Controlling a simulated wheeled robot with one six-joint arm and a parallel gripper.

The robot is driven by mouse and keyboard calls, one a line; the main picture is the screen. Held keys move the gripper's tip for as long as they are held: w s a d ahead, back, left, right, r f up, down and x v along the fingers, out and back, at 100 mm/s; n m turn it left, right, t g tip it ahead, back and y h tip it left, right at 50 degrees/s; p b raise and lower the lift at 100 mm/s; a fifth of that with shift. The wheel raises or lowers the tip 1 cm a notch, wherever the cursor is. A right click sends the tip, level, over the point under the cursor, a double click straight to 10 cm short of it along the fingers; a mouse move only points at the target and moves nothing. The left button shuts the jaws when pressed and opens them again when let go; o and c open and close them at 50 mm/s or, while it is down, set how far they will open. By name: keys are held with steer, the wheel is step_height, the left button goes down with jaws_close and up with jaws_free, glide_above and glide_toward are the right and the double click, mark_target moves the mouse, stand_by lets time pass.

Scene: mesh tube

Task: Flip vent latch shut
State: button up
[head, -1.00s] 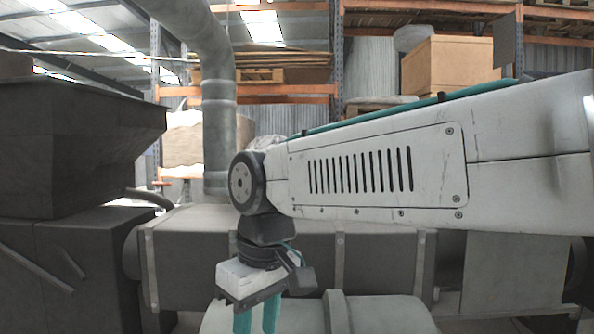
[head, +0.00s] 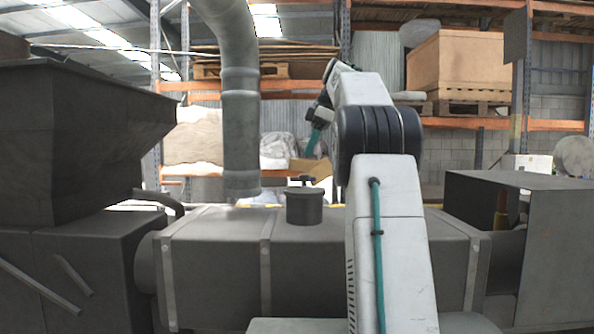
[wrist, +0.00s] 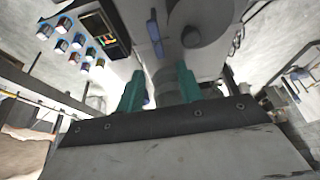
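A dark round stub with a lid (head: 304,205) stands on the top of the large grey tube (head: 330,245) in the head view. A small dark handle (head: 303,180) sits on its lid; I cannot tell whether this is the vent latch. My gripper (head: 311,148) is above it in the picture, teal fingers slanting down, seemingly apart from it. In the wrist view my gripper (wrist: 159,76) has its fingers spread with nothing held between them. A grey cylindrical part (wrist: 165,86) shows beyond the gap, and small blue parts (wrist: 155,30) are nearby.
A dark hopper (head: 80,145) stands at the left and a grey box-like housing (head: 560,240) at the right. A vertical pipe (head: 240,120) rises behind the tube. Shelving with a large carton (head: 465,65) is at the back.

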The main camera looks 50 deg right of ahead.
steer(key=shift+d+x, duration=0.2)
steer(key=shift+x, duration=3.4)
steer(key=shift+s+f, duration=0.1)
steer(key=shift+s, duration=0.05)
jaws_close()
